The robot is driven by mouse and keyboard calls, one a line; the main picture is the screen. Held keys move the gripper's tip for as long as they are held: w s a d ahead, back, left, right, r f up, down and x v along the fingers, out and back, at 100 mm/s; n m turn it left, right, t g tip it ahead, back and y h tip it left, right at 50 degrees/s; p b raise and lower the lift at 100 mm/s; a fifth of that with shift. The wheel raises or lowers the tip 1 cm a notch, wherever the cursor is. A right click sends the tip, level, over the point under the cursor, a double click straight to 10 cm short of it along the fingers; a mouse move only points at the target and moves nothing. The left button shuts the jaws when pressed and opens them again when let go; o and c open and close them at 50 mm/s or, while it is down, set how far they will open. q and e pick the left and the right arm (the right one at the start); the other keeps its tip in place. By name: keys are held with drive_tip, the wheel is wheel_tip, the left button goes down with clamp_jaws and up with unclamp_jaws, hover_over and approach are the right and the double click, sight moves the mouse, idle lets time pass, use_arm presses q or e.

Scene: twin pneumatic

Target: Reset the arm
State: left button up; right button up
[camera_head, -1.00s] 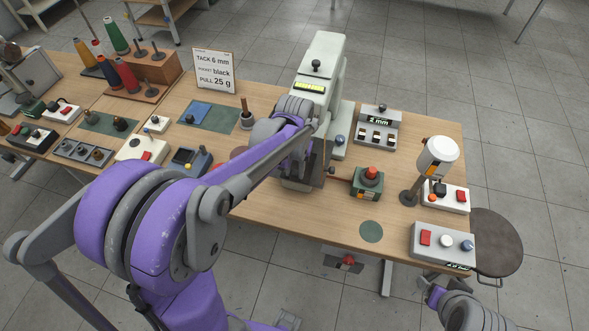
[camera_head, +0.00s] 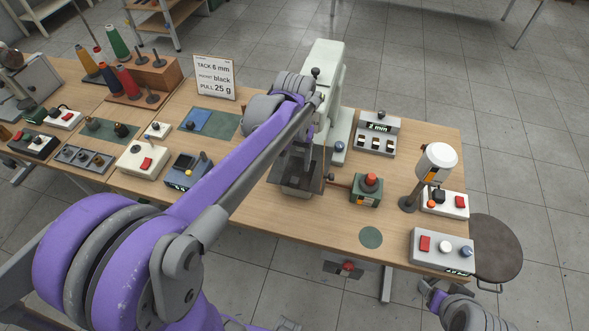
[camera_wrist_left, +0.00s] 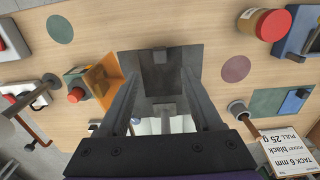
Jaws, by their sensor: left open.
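My left gripper (camera_head: 298,172) reaches over the table in front of the pale green machine (camera_head: 325,70), mostly hidden behind its own wrist in the head view. In the left wrist view its two fingers (camera_wrist_left: 158,85) stand apart over a dark grey plate (camera_wrist_left: 135,62), with nothing seen held between them. I cannot tell whether the fingers touch the plate. My right arm (camera_head: 465,310) shows only at the bottom right corner, beyond the table's front edge; its jaws cannot be made out.
A box with a red button (camera_head: 367,190) stands just right of the left gripper. A white-headed device (camera_head: 437,160), a counter unit (camera_head: 378,135) and a button box (camera_head: 442,250) stand further right. A sign (camera_head: 214,77) stands behind. Bare tabletop lies around a green disc (camera_head: 371,237).

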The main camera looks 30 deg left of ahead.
use_arm(q)
drive_tip(key=shift+r, duration=1.5)
